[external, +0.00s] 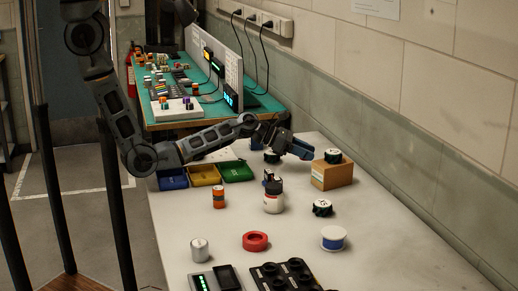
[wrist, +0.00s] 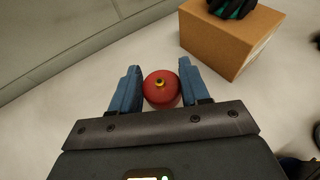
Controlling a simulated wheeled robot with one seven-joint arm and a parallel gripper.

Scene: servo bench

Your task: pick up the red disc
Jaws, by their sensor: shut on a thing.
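In the external view my gripper (external: 300,147) is at the back of the bench, close to the cardboard box. The disc is hidden there. I cannot tell whether it touches the bench top.
A cardboard box (external: 332,174) with a dark knob on top stands close by; it shows right of the fingers in the wrist view (wrist: 228,42). A white jar (external: 273,200), a red ring (external: 255,241) and coloured trays (external: 204,175) share the bench. The wall runs along the right.

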